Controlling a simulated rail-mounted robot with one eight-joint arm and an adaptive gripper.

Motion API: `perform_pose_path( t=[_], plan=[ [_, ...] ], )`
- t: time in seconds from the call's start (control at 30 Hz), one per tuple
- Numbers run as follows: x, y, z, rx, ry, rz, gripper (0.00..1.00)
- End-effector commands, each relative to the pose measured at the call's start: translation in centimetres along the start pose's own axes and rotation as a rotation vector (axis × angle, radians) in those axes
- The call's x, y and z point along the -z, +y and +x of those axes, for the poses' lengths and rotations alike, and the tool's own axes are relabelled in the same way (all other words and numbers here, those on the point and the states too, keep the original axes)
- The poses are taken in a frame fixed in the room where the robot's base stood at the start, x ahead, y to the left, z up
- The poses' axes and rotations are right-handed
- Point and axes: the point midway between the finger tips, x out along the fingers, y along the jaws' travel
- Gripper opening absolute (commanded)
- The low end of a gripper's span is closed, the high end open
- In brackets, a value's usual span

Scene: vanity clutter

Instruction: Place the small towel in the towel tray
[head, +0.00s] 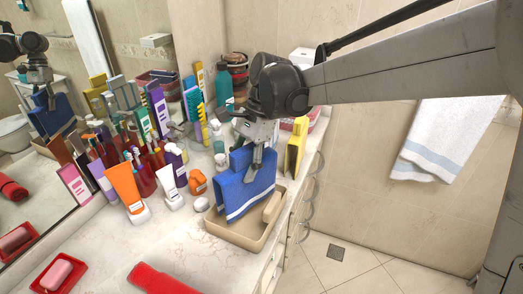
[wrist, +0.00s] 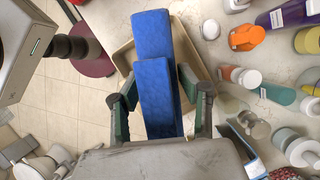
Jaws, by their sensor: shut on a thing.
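The small towel (head: 243,192) is blue, folded, with a white stripe near its lower edge. My gripper (head: 258,162) is shut on its upper part and holds it upright, slightly tilted. In the wrist view the towel (wrist: 153,45) lies between the two fingers (wrist: 162,98). The beige towel tray (head: 232,235) is on the counter directly below the towel; its rim also shows in the wrist view (wrist: 122,58). The towel's lower edge overlaps the tray's inside in the head view. I cannot tell whether it touches the tray floor; the towel hides much of it.
A tan block (head: 272,207) shows at the tray's right side. An orange jar (head: 197,182) and a white-capped tube (head: 172,187) stand left of the tray. A yellow item (head: 296,146) stands behind it. A red towel (head: 160,281) lies in front; bare counter (head: 120,235) is at left.

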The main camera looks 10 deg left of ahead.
Motion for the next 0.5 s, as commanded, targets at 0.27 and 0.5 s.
perform_pose_path(
  t=[0.27,0.5],
  plan=[
    [1.2,-0.1,2.9,0.000,0.000,0.000,0.07],
    [1.7,0.0,4.2,0.000,0.000,0.000,0.07]
  ],
)
